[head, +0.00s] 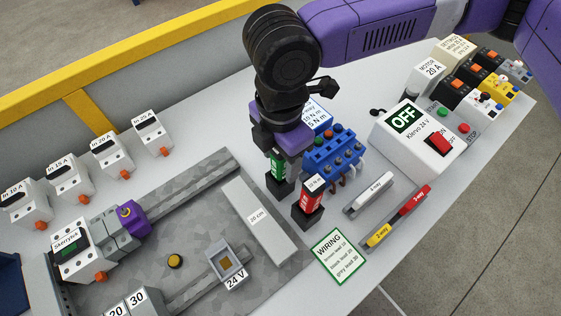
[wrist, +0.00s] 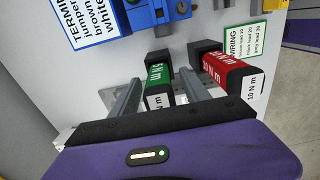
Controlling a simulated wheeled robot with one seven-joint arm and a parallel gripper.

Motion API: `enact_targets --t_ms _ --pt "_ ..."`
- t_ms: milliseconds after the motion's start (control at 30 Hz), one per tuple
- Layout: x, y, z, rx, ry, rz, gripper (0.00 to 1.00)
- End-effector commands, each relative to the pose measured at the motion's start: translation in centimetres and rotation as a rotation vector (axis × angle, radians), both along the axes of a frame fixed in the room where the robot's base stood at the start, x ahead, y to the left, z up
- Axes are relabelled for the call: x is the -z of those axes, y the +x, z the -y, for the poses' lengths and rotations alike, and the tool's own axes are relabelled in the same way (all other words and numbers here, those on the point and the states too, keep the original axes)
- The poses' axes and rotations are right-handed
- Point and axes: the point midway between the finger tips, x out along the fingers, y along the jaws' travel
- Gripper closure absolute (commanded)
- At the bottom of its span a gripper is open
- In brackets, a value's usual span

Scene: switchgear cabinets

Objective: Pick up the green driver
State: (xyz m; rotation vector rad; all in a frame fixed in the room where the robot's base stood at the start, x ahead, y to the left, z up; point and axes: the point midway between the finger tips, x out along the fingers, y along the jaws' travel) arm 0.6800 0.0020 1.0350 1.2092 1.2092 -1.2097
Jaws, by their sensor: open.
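The green driver (head: 277,166) stands upright on the table, directly under my gripper (head: 280,158) in the head view. In the wrist view the green driver (wrist: 159,78) lies between the two fingers of my gripper (wrist: 160,80), one finger on each side. The fingers are open, and I see a gap on both sides of the driver. Its top is partly hidden by my gripper in the head view. The red driver (head: 311,197) stands upright beside it, and it also shows in the wrist view (wrist: 222,68), right of the right finger.
A blue terminal block (head: 333,150) stands close behind the drivers. The white OFF box (head: 415,140) is to the right. A WIRING card (head: 338,257) and several connectors lie near the table's front edge.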

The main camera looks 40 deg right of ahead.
Motion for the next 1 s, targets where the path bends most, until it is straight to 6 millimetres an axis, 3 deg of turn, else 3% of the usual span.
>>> enact_targets --t_ms 167,433,1000 --pt "0.01 0.01 -0.01 0.0 0.0 0.0 0.47" --pt "-0.01 0.0 -0.01 0.0 0.0 0.0 1.0" --pt "-0.68 0.06 0.01 0.0 -0.001 0.002 1.0"
